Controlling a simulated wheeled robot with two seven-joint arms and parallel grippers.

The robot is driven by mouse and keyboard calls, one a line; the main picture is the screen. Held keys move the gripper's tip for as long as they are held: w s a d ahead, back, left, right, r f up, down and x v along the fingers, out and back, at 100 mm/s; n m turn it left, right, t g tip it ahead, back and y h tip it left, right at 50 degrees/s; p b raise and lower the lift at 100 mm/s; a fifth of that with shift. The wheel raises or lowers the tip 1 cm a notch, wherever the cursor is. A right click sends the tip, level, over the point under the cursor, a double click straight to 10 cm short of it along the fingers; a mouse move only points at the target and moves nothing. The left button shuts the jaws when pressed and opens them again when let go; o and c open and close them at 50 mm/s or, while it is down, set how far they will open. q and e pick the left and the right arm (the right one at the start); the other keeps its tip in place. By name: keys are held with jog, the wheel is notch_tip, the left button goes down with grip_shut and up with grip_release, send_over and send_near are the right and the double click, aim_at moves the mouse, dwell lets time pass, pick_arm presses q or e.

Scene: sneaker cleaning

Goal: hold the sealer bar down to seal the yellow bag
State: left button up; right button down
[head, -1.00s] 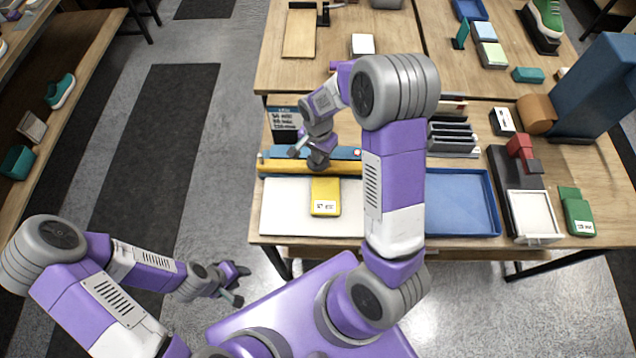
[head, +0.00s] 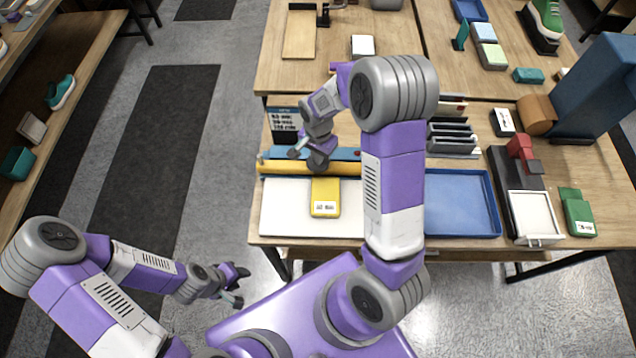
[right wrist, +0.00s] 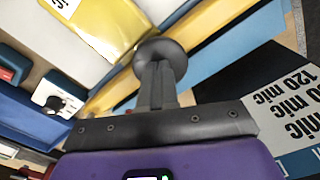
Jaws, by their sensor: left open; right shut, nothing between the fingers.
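The yellow bag (head: 325,196) with a white label lies flat on the white plate (head: 285,208) in front of the sealer. It also shows in the right wrist view (right wrist: 100,30). The yellow sealer bar (head: 285,168) lies across the bag's far end, along the blue sealer body (head: 340,153). My right gripper (head: 315,158) is shut and empty above the bar. My left gripper (head: 237,287) is open and empty, off the table.
A blue tray (head: 460,232) lies to the right, partly behind my right arm. Farther right are a dark device (head: 512,190) with a white plate and a green pouch (head: 578,215). Open floor lies left of the table.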

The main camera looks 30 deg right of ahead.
jog(key=shift+s+a+f, duration=0.1)
jog(key=shift+s, duration=0.1)
notch_tip(320, 180, up, 8)
jog(key=p, duration=0.6)
jog(key=shift+w, duration=0.2)
dwell(0.5)
